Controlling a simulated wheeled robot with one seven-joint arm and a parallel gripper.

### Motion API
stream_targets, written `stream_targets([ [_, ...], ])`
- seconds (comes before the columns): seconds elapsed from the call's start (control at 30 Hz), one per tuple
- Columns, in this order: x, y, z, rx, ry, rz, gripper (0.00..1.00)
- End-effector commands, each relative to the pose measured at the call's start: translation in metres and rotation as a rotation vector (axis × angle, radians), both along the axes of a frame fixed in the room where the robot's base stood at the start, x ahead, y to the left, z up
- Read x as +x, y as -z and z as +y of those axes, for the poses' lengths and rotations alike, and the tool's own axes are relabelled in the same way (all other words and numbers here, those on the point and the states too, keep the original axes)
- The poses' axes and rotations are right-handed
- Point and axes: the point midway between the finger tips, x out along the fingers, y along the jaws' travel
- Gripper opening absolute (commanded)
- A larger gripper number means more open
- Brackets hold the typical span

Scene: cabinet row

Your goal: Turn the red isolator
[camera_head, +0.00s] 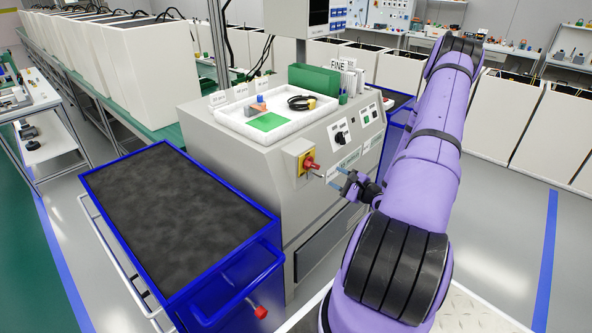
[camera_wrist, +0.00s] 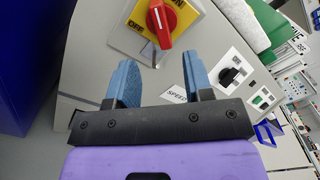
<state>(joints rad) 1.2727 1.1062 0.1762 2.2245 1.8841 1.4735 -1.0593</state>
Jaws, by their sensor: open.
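The red isolator (camera_head: 311,165) is a rotary handle on a yellow plate on the grey cabinet's sloped front. In the wrist view the red handle (camera_wrist: 161,20) sits at the top middle, above the fingers, with "OFF" and part of "ON" readable on the yellow plate (camera_wrist: 137,30). My gripper (camera_head: 341,180) is just right of and slightly below the handle in the head view. Its two blue fingers are open and apart in the wrist view (camera_wrist: 161,82), with nothing between them. The fingers point toward the handle without visibly touching it.
A black selector knob (camera_head: 340,138) and small buttons sit right of the isolator. A white tray (camera_head: 236,121) with tools lies on the cabinet top. A blue cart (camera_head: 262,226) with a dark top stands left of the cabinet front. Open floor (camera_head: 500,220) lies at right.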

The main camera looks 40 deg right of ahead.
Motion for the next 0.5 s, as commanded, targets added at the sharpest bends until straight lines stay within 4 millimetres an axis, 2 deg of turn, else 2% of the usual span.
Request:
stream_targets([
  [0.1,-0.004,-0.001,-0.006,-0.064,0.011,-0.006,0.47],
  [0.23,0.003,-0.001,-0.006,-0.076,0.011,-0.007,0.47],
  [0.5,0.046,-0.001,-0.002,-0.074,0.01,-0.009,0.47],
])
